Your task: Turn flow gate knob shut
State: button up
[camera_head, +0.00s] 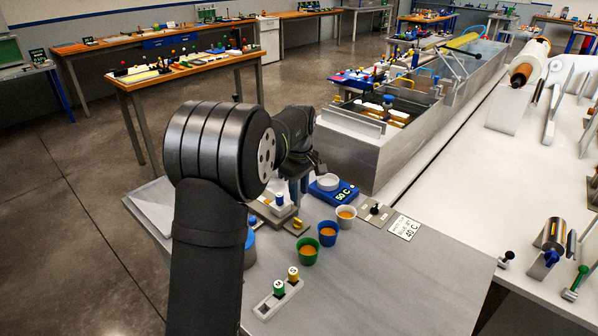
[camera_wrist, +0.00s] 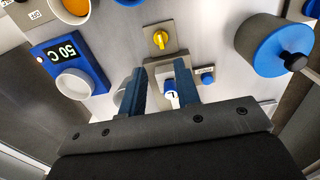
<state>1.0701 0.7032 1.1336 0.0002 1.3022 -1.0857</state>
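A yellow knob (camera_wrist: 160,39) sits on a beige plate in the wrist view, beyond my fingertips.
A blue 50 C unit (camera_wrist: 68,50) with a white cup stands left of my fingers. A blue-topped cylinder (camera_wrist: 277,50) with a black knob is on the right. Cups (camera_head: 327,233) of orange liquid and a black switch (camera_head: 375,209) stand nearby. The bench front right is clear.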

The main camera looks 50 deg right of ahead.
notch_tip(320, 180, up, 6)
send_over(298, 223)
jog(key=shift+d+r, duration=0.15)
jog(key=shift+d, duration=0.05)
dwell(0.5)
notch_tip(298, 223, down, 18)
jog(key=shift+r, duration=0.2)
dwell(0.4)
